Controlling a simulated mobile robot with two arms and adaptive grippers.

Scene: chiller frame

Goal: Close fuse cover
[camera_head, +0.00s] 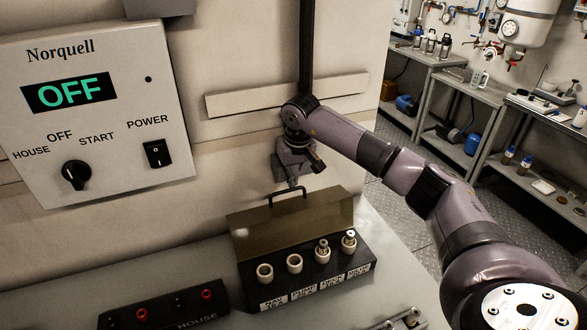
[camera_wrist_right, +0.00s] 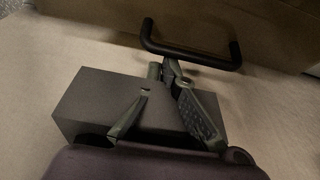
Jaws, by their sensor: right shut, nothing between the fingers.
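The fuse cover (camera_head: 300,225) is a brownish see-through panel. It stands raised and open at the back of the black fuse block (camera_head: 310,277). Its black handle (camera_head: 287,193) is on the upper edge and also shows in the wrist view (camera_wrist_right: 190,60). My right gripper (camera_head: 291,184) is shut and empty, close behind the handle. In the wrist view its fingertips (camera_wrist_right: 165,72) meet just below the handle bar; whether they touch it I cannot tell. My left gripper is not in view.
The fuse block has several round white holders, some with metal fuses. A black terminal strip (camera_head: 165,307) marked HOUSE lies to the left on the grey bench. The control panel (camera_head: 95,110) on the wall reads OFF. Shelves (camera_head: 480,90) stand at the right.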

